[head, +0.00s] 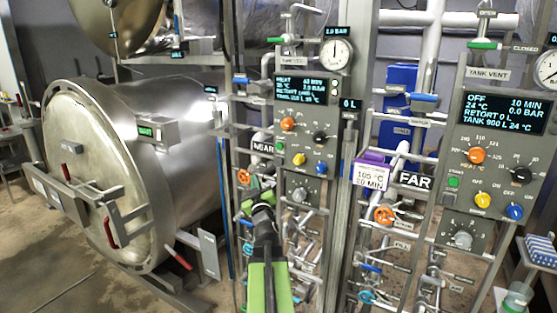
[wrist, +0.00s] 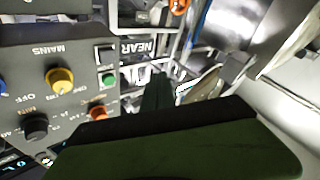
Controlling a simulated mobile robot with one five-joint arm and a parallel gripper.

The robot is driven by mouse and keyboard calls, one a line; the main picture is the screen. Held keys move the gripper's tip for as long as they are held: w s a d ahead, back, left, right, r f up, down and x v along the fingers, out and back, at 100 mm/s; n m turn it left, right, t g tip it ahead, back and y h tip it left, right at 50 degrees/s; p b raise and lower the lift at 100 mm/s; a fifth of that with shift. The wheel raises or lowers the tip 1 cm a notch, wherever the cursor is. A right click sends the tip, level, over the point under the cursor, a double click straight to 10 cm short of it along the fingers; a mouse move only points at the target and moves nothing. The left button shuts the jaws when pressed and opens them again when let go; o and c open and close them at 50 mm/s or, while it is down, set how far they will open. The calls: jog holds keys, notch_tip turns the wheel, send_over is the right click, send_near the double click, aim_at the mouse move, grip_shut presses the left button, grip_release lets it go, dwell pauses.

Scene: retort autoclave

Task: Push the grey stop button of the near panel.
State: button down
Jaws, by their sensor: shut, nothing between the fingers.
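The near panel (head: 302,135) is a grey box with a lit display, coloured knobs and a small green button (head: 280,147). The stop button (head: 279,159) is a small dark grey square just below the green one. In the wrist view the panel is upside down, and the stop button (wrist: 105,54) shows above the green button (wrist: 107,79). My gripper (head: 256,188) is shut and empty, below and left of these buttons in the head view. In the wrist view its green finger (wrist: 157,92) is right of the buttons, with a visible gap.
The NEAR sign (head: 263,147) is beside the panel, close to my gripper. Pipes and valves (head: 300,245) crowd the space below. A large steel retort (head: 175,140) stands at left, and the far panel (head: 480,215) at right. Open floor shows at lower left.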

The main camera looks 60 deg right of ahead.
aim_at(279, 161)
jog(key=shift+s+d+r+n+t, duration=0.15)
jog(key=shift+s+d+r+t, duration=0.15)
jog(key=shift+s+r, duration=0.35)
jog(key=shift+s+d+r+n+t, duration=0.15)
jog(key=shift+s+d+r+t, duration=0.1)
jog(key=shift+s+r, duration=0.3)
jog(key=d, duration=0.9)
jog(key=shift+f, duration=0.1)
dwell(1.2)
jog(key=shift+d, duration=0.35)
